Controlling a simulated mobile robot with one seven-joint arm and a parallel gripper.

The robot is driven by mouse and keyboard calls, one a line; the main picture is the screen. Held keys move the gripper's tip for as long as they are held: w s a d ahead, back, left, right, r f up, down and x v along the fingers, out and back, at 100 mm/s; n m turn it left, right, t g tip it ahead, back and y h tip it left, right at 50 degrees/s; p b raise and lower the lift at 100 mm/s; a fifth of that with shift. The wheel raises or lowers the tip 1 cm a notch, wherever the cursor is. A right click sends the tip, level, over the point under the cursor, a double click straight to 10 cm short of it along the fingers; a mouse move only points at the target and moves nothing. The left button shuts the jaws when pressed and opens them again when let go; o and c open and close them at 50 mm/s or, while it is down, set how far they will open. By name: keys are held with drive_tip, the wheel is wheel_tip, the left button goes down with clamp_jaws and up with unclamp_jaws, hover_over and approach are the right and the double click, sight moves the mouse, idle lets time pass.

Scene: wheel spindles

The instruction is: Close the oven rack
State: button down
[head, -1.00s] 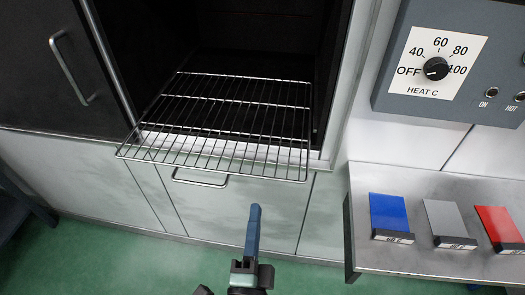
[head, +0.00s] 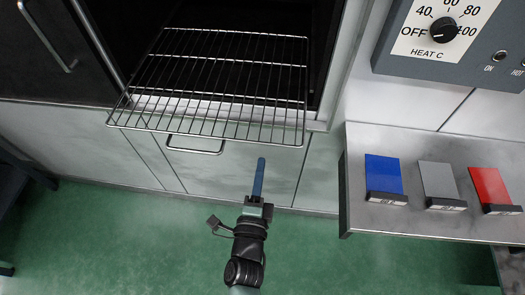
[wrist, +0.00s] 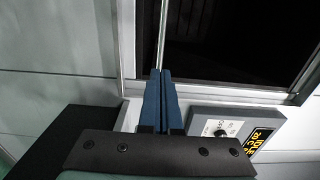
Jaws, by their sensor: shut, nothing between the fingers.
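The oven rack (head: 210,135) is a wire grid in the head view. It is pulled part-way out of the dark oven cavity (head: 200,15), and its front edge juts out over the lower drawer front. My gripper (head: 261,160) has blue fingers pressed together, with nothing between them. In the head view it is in front of and below the rack's front edge, towards its right side, apart from it in the picture. My gripper also shows in the wrist view (wrist: 161,72), shut, below a thin pale vertical bar that I cannot identify for sure.
A dark door with a handle (head: 48,37) is at the left. A drawer handle (head: 195,150) sits below the rack. A grey heat control box (head: 400,55) is at the upper right, above a metal shelf (head: 365,220) with coloured blocks. The green floor (head: 120,235) in front is clear.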

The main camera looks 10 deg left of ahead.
drive_tip(key=shift+w, duration=2)
drive_tip(key=shift+w, duration=0.1)
